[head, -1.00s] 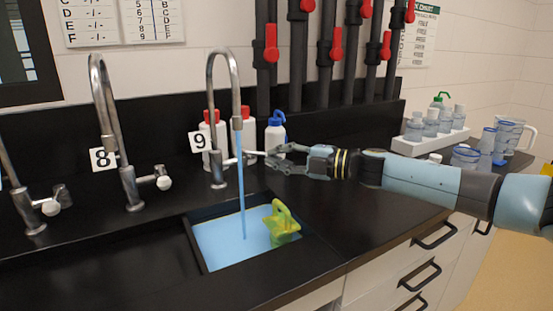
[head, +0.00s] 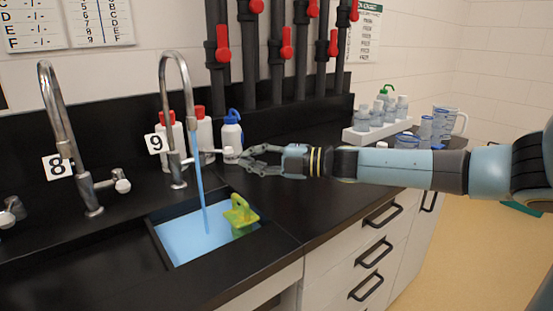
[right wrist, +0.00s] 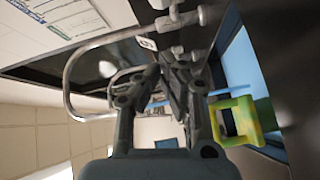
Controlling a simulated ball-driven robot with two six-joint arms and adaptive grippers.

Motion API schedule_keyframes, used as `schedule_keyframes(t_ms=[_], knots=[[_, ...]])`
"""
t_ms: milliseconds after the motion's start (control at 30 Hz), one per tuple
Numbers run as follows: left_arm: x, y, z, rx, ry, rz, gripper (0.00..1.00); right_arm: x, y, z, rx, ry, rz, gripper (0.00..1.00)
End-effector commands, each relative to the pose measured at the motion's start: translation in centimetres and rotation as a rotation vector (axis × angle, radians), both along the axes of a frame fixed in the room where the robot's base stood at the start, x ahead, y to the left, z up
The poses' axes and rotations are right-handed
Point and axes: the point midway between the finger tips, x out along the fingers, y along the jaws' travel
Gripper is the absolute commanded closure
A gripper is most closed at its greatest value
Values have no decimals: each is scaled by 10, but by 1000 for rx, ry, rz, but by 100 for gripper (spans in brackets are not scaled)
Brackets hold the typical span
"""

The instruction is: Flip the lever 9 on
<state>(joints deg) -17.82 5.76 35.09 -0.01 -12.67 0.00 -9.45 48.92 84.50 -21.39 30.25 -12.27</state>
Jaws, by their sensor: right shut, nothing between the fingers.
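Tap 9 (head: 163,90) stands behind the sink, next to its number 9 label (head: 155,143). Blue water (head: 198,170) runs from its spout. Its pale lever (head: 207,152) points right from the tap's base. In the right wrist view the gripper (right wrist: 170,65) points towards the taps, and a curved spout (right wrist: 72,75) shows on the left. My left gripper is not in view.
The sink (head: 190,238) holds blue water and a yellow-green object (head: 240,212). Tap 8 (head: 55,100) is to the left. White bottles with red caps (head: 203,132) and a blue-capped bottle (head: 231,135) stand behind the lever. A rack of bottles (head: 372,130) is at the right.

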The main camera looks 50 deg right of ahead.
Motion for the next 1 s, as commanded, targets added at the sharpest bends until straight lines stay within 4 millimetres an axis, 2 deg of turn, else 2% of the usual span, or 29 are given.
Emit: schedule_keyframes(t_ms=[200,400,1000], knots=[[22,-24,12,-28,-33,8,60,-33,-18,5,-2,3,2,100],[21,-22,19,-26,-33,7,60,-49,-27,5,0,0,2,100],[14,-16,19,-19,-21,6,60,-52,-29,4,1,-2,1,100]])
